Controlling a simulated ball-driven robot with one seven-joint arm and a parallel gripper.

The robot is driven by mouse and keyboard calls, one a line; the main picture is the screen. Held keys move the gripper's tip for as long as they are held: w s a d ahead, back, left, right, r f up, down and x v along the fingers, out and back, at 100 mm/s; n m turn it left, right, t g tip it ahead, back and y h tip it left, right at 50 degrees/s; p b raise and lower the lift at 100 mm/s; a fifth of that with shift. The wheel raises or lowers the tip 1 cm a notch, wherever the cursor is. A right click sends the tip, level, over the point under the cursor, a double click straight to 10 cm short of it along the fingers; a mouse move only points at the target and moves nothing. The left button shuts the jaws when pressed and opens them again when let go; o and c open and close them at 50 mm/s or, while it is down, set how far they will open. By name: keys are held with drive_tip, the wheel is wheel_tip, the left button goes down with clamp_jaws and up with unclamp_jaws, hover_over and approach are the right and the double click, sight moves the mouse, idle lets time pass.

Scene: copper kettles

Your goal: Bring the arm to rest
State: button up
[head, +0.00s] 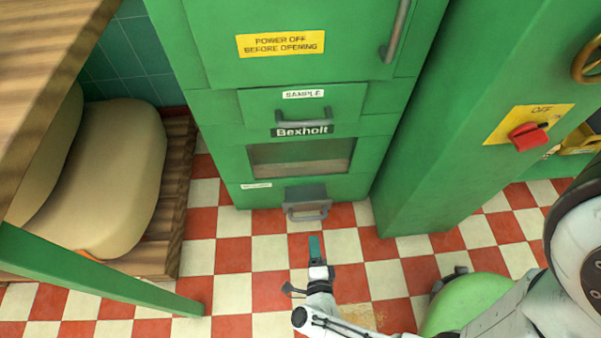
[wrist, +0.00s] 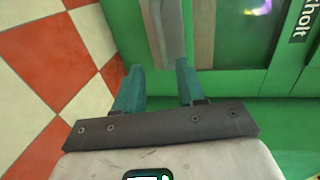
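My gripper (head: 315,246) reaches low over the tiled floor in front of the green machine (head: 225,165). In the wrist view my gripper (wrist: 160,70) has its two teal fingers apart, with nothing held between them. A grey metal tray with a handle (head: 306,206) sticks out at the machine's foot, just beyond the fingertips. It also shows in the wrist view (wrist: 165,25), ahead of and partly between the fingers. Whether a finger touches it, I cannot tell.
A red switch (head: 528,135) on a yellow OFF plate is on the green column at right. Beige sacks (head: 120,160) lie on a wooden pallet (head: 180,190) at left, beside a green-legged wooden table (head: 50,50). Checkered floor (head: 235,300) is open below the machine.

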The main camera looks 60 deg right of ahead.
drive_tip(key=w+a+r+n+t+y, duration=0.2)
drive_tip(key=w+a+r+n+y, duration=0.95)
drive_tip(key=n+y, duration=0.6)
drive_tip(key=s+d+r+n+g+h, duration=0.35)
drive_tip(key=s+d+n+g, duration=0.2)
drive_tip(key=s, duration=0.25)
drive_tip(key=s+d+r+n+g+h, duration=0.2)
drive_tip(key=s+d+r+n+g, duration=0.35)
drive_tip(key=s, duration=0.25)
wheel_tip(320, 180, up, 36)
drive_tip(key=p, duration=3.7)
drive_tip(key=shift+w+d, duration=0.15)
drive_tip(key=shift+d, duration=0.15)
drive_tip(key=shift+m, duration=0.25)
